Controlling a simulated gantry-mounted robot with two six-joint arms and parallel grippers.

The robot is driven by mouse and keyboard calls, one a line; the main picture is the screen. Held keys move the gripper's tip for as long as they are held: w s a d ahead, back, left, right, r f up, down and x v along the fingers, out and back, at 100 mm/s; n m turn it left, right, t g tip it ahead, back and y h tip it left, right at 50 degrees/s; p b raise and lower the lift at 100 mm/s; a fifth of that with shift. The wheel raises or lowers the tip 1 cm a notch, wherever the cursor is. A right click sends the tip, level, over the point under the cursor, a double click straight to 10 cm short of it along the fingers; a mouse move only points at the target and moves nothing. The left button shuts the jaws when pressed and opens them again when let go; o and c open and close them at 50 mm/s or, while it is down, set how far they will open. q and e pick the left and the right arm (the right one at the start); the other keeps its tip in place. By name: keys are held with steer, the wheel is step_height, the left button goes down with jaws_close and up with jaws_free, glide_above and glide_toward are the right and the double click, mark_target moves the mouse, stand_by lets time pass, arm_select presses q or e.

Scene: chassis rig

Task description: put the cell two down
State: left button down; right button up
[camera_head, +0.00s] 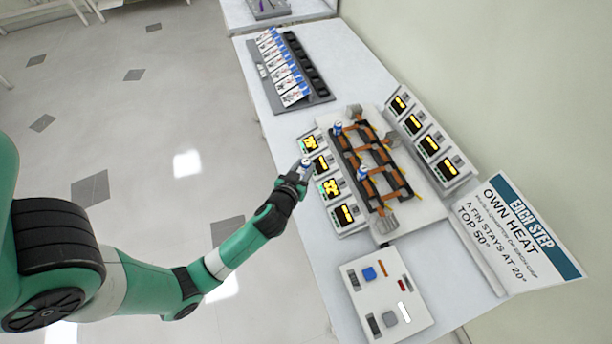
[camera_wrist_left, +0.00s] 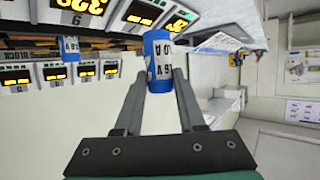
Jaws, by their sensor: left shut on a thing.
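My left gripper (camera_head: 298,179) is shut on a small blue-and-white cell (camera_wrist_left: 158,62), which sits between the two fingertips in the left wrist view. In the head view the held cell (camera_head: 305,163) is over the near row of yellow-lit meters, left of the dark chassis frame (camera_head: 352,158). Two similar cells stand in the frame, one near its far end (camera_head: 337,127) and one near its middle (camera_head: 362,173). I cannot read which cell bears number two. My right gripper is not in view.
Meter boxes line both sides of the frame: a near row (camera_head: 345,213) and a far row (camera_head: 431,146). A rack of labelled cards (camera_head: 318,93) lies beyond. A switch panel (camera_head: 410,318) and a printed sign (camera_head: 515,235) are closer. Bare table shows between the rack and the meters.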

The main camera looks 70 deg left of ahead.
mark_target(303, 171)
arm_select(q)
steer(key=a+f, duration=0.1)
steer(key=w+a+f, duration=0.1)
steer(key=f, duration=0.1)
steer(key=shift+w+f+b, duration=0.1)
steer(key=shift+b, duration=0.25)
steer(key=shift+w+a+f, duration=0.2)
steer(key=shift+w+a+f+b, duration=0.15)
steer(key=shift+f+b, duration=0.55)
steer(key=shift+f, duration=1.1)
steer(key=shift+f, duration=0.1)
steer(key=shift+f+b, duration=0.55)
steer(key=shift+b, duration=0.25)
steer(key=c, duration=0.5)
jaws_free()
